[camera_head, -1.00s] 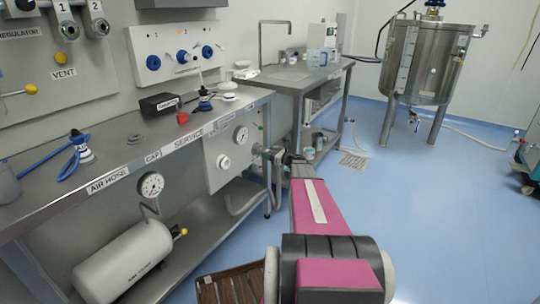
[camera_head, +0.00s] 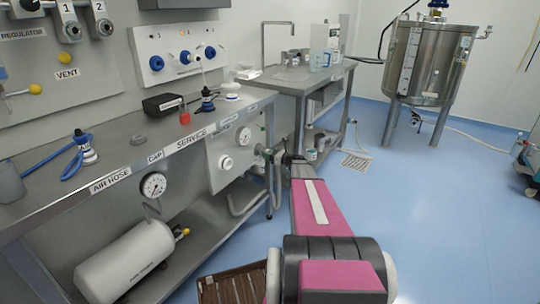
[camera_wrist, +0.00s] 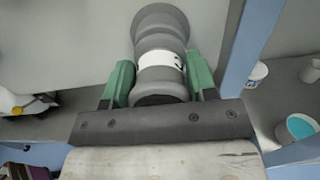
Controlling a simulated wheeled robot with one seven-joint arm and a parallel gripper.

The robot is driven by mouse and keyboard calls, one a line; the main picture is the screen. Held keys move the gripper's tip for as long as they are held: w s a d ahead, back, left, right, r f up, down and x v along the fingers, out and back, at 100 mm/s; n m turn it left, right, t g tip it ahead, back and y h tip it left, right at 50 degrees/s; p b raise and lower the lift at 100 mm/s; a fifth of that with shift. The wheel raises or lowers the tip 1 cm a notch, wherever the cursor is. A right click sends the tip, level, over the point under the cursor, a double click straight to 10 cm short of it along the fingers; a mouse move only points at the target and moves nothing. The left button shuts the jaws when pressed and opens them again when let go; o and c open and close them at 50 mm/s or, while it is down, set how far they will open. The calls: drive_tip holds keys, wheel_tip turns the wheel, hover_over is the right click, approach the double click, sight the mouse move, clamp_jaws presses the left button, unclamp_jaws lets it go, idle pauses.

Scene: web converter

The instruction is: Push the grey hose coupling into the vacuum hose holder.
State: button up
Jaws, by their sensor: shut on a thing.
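The grey hose coupling (camera_wrist: 160,78) is in the wrist view, with a white band marked in black around its middle. My gripper (camera_wrist: 160,82) is shut on it, one green finger on each side. The coupling points away from my gripper toward a wider, flared grey end (camera_wrist: 160,20) at the top of the picture. I cannot tell whether this flare is part of the coupling or the vacuum hose holder. In the head view my gripper (camera_head: 271,158) is beside the right end of the service bench, mostly hidden by my own arm.
The service bench (camera_head: 120,158) runs along the left, with a gauge panel (camera_head: 228,155) below its right end. A second metal table (camera_head: 300,80) stands behind. A steel tank (camera_head: 430,65) is at the back right.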

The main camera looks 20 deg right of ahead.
drive_tip(key=shift+w+a, duration=0.3)
drive_tip(key=shift+w, duration=0.15)
idle(0.3)
drive_tip(key=o, duration=1.3)
drive_tip(key=shift+c, duration=0.2)
drive_tip(key=v, duration=1.1)
